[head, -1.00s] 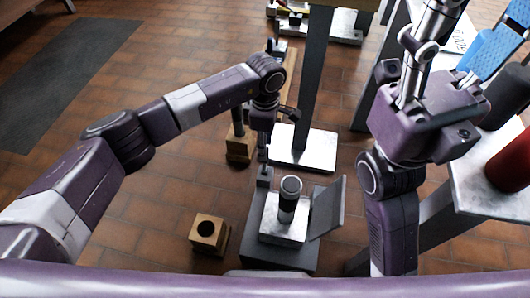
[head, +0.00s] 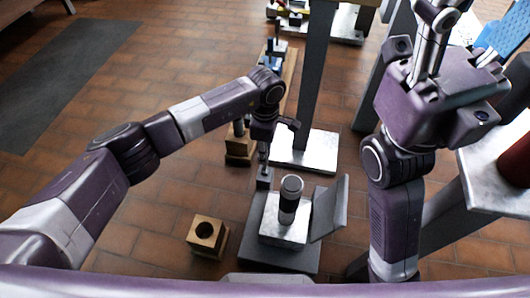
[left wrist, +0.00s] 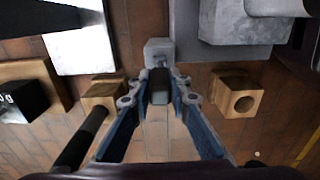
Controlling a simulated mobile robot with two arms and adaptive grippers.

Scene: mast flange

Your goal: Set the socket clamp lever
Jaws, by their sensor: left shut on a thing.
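The clamp socket is a pale metal block (head: 284,228) on a dark grey base plate (head: 262,252), with a dark upright cylinder (head: 290,200) in it. A small grey lever mount (head: 264,179) stands at the base's far left corner; it also shows in the left wrist view (left wrist: 159,47). My left gripper (head: 264,158) is directly above that mount. In the left wrist view its blue-sided fingers (left wrist: 160,90) are shut on a dark lever piece (left wrist: 160,76) just in front of the mount. The fingers hide much of the lever, so its exact angle is unclear. My right gripper is not visible.
A tilted grey plate (head: 328,208) rises on the socket's right. A wooden block with a hole (head: 208,236) sits to its left on the tiled floor. A grey post (head: 312,80) on a pale foot (head: 304,150) stands just behind. Open floor lies left.

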